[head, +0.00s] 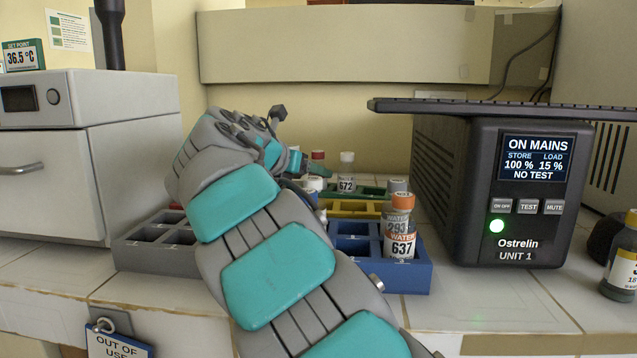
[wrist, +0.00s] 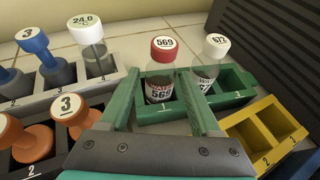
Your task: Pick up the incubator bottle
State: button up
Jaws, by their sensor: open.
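No bottle in view is labelled as the incubator bottle. In the wrist view, my gripper (wrist: 158,86) is open, with a green finger on either side of a red-capped bottle (wrist: 163,70) marked 569. I cannot tell whether the fingers touch it. That bottle stands in a green rack (wrist: 240,97), beside a white-capped bottle (wrist: 211,60) marked 672. In the head view, my gripper (head: 298,164) is partly hidden by my arm; the red cap (head: 318,155) and the 672 bottle (head: 346,172) show just past it.
A blue rack (head: 416,277) in front holds orange-capped bottle 637 (head: 400,238). A yellow rack (wrist: 266,128) adjoins the green one. The black Ostrelin unit (head: 515,190) stands right, a white cabinet (head: 95,150) left.

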jog(key=x, duration=0.3)
jog(key=shift+s, duration=0.1)
grip_shut()
dwell(0.4)
